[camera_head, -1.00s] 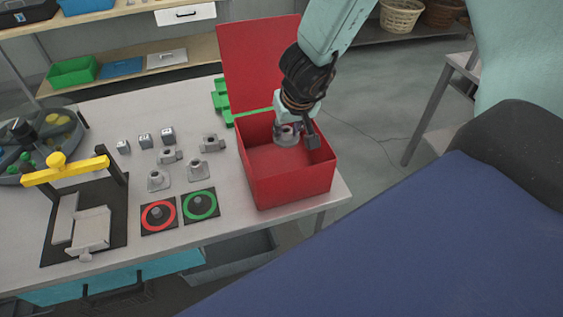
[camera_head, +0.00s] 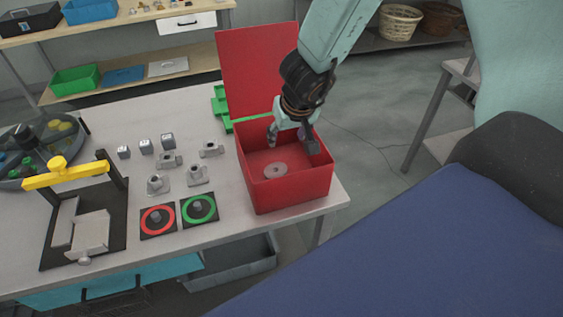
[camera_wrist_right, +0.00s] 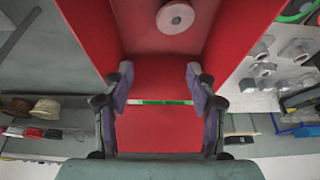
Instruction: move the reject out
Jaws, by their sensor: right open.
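A round grey part with a centre hole (camera_head: 275,170) lies in the red box (camera_head: 291,197), on its floor. It also shows in the right wrist view (camera_wrist_right: 175,17), apart from the fingers. My right gripper (camera_head: 292,140) is open and empty above the part, at the mouth of the box. Its two spread fingers (camera_wrist_right: 158,82) show in the right wrist view with red walls around them. My left gripper is not in view.
The box's red lid (camera_head: 257,70) stands open behind it. Several grey metal parts (camera_head: 197,174) stand left of the box, near a red-ringed pad (camera_head: 158,232) and a green-ringed pad (camera_head: 199,220). A black fixture with a yellow bar (camera_head: 66,174) stands further left.

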